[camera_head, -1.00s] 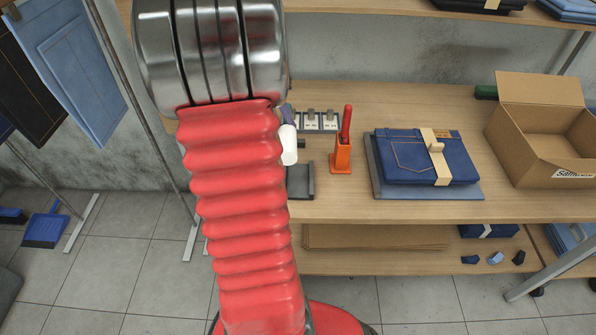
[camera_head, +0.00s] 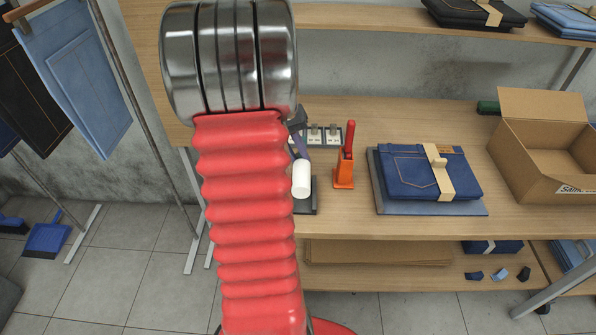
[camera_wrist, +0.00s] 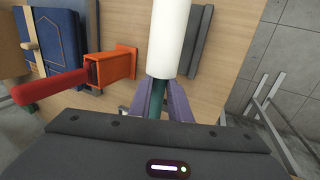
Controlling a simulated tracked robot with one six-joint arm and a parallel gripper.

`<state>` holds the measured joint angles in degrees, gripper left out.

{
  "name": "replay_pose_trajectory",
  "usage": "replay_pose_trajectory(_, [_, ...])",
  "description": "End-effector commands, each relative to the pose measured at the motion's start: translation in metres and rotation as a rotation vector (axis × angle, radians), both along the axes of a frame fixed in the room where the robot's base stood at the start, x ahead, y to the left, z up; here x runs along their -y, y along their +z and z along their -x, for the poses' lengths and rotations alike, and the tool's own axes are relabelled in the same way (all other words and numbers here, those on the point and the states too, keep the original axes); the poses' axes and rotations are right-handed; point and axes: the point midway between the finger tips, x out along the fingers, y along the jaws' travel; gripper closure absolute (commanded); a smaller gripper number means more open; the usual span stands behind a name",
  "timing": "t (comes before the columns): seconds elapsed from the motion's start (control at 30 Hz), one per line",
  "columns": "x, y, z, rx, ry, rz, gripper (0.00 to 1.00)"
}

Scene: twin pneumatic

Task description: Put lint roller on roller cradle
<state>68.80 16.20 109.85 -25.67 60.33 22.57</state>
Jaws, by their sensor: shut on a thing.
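The lint roller has a white cylinder (camera_head: 301,178) and a teal handle, clear in the wrist view (camera_wrist: 157,98). My gripper (camera_head: 300,147) has purple fingers, which also show in the wrist view (camera_wrist: 161,95). They are shut on the handle, with the white cylinder pointing away from the gripper. The roller cradle, a dark grey tray (camera_head: 306,209), lies on the table near the front edge. In the head view the roller and my arm hide part of it. In the wrist view the cradle (camera_wrist: 201,42) shows right beside the white cylinder; I cannot tell whether they touch.
An orange holder (camera_head: 344,178) with a red-handled tool stands right of the cradle. Folded jeans (camera_head: 425,178) lie on a grey board farther right, near an open cardboard box (camera_head: 540,155). A small labelled rack (camera_head: 322,136) stands behind.

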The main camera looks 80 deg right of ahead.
Motion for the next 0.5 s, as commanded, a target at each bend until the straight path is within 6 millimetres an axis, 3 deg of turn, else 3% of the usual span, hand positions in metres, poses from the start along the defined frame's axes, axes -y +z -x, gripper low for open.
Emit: replay_pose_trajectory(0.5, [0.0,-0.016,0.0,0.0,-0.002,-0.001,1.0])
